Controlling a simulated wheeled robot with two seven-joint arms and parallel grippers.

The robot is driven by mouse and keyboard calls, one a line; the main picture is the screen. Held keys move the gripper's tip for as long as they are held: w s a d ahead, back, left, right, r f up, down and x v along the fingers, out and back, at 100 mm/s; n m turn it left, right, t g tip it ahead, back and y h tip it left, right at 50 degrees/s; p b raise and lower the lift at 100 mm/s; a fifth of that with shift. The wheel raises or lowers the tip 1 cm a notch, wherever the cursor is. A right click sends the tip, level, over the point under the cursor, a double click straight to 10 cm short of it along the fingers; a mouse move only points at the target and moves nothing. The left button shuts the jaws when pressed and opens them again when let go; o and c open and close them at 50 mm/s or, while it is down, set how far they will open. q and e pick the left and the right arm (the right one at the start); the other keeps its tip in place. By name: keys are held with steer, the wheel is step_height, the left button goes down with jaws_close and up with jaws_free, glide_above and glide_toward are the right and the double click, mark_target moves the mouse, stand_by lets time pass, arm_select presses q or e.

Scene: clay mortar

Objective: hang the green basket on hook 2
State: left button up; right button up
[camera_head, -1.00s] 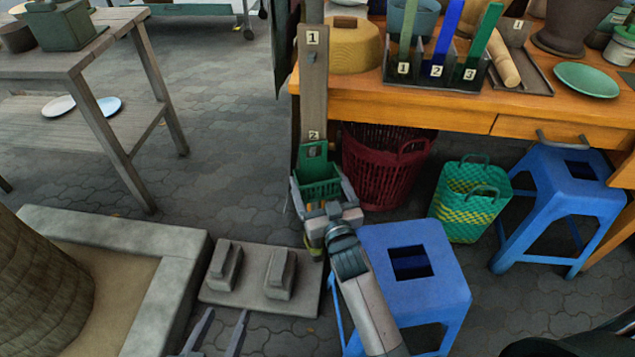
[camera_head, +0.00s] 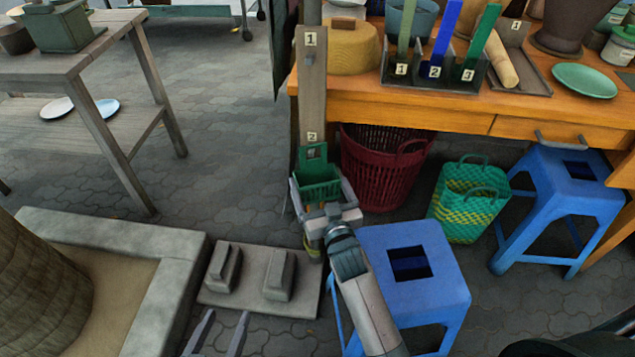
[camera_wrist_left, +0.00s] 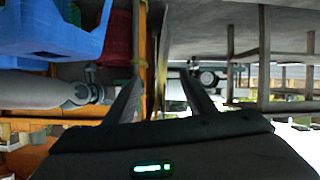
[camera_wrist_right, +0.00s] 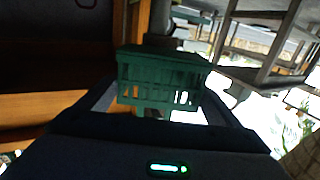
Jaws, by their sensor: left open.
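The green basket (camera_head: 319,186), a small slatted one with a raised back plate, is upright in front of the lower end of the wooden board (camera_head: 312,92). Its plate is just below the label 2 (camera_head: 312,136); hook 2 is hidden, and I cannot tell whether the plate is on it. My right gripper (camera_head: 321,192) has a finger on each side of the basket and appears shut on it. The basket also fills the middle of the right wrist view (camera_wrist_right: 160,78). My left gripper (camera_head: 222,318) is open and empty, low over the floor; its fingers also show in the left wrist view (camera_wrist_left: 158,90).
A dark red basket (camera_head: 380,170) stands right of the green one, under the orange table (camera_head: 450,119). A blue stool (camera_head: 435,300) is beside my right arm. A grey slab with two blocks (camera_head: 250,300) lies near my left gripper. A woven green-yellow bag (camera_head: 465,210) stands further right.

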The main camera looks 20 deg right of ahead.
steer(key=shift+o, duration=1.3)
steer(key=shift+w+d, duration=0.1)
steer(key=shift+w, duration=0.15)
steer(key=shift+f, duration=0.15)
steer(key=shift+s, duration=0.2)
arm_select(q)
steer(key=s+f+g, duration=0.1)
steer(key=s+a+f+g+p, duration=0.1)
steer(key=f, duration=0.1)
steer(key=s+a+f+g+y, duration=0.1)
steer(key=shift+f+p, duration=0.2)
steer(key=shift+p, duration=0.1)
arm_select(e)
steer(key=s, duration=1.7)
steer(key=shift+d, duration=0.2)
steer(key=shift+w, duration=0.1)
arm_select(q)
steer(key=shift+s, duration=0.1)
